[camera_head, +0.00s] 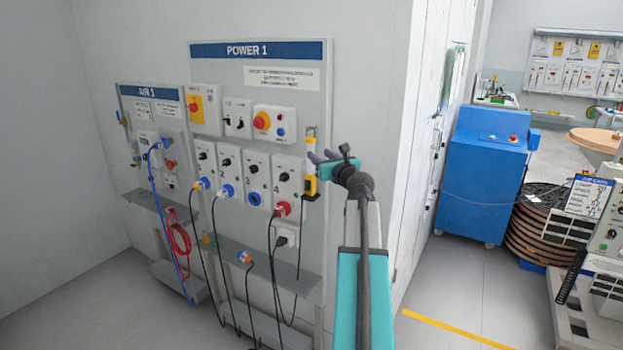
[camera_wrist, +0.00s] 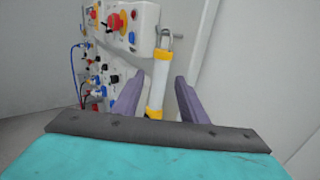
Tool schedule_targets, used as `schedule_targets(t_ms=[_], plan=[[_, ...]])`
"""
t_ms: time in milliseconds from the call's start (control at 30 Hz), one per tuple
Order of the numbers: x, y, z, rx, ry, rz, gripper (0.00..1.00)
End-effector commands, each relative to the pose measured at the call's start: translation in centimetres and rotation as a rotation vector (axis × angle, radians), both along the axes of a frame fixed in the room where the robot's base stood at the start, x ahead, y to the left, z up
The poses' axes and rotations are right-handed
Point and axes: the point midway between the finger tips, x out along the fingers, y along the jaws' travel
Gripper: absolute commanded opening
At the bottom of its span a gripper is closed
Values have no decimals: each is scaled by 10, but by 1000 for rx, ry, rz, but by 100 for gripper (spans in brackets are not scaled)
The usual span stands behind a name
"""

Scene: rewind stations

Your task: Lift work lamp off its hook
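The work lamp (camera_head: 310,178) is yellow with a pale upper part and hangs upright at the right edge of the POWER 1 panel. In the wrist view the lamp (camera_wrist: 159,78) shows a white body, yellow bands and a metal hook loop at its top. My gripper (camera_head: 317,158) is at the lamp's upper part in the head view. In the wrist view its two purple fingers (camera_wrist: 157,97) are apart, one on each side of the lamp, with gaps visible. The lamp's lower end is hidden behind my gripper's body in the wrist view.
The POWER 1 panel (camera_head: 262,78) carries switches, sockets and plugged black cables left of the lamp. The AIR 1 panel (camera_head: 160,115) is further left. A pale wall corner stands right of my arm. A blue cabinet (camera_head: 486,170) is further right.

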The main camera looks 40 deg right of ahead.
Motion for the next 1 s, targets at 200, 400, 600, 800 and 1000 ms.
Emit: schedule_targets(t_ms=[200, 400, 600, 800, 1000], plan=[[19, -8, 0, 0, 0, 0, 39], [23, -9, 0, 0, 0, 0, 39], [22, -8, 0, 0, 0, 0, 39], [26, -10, 1, 0, 0, 1, 39], [40, -18, 4, 2, -1, 1, 39]])
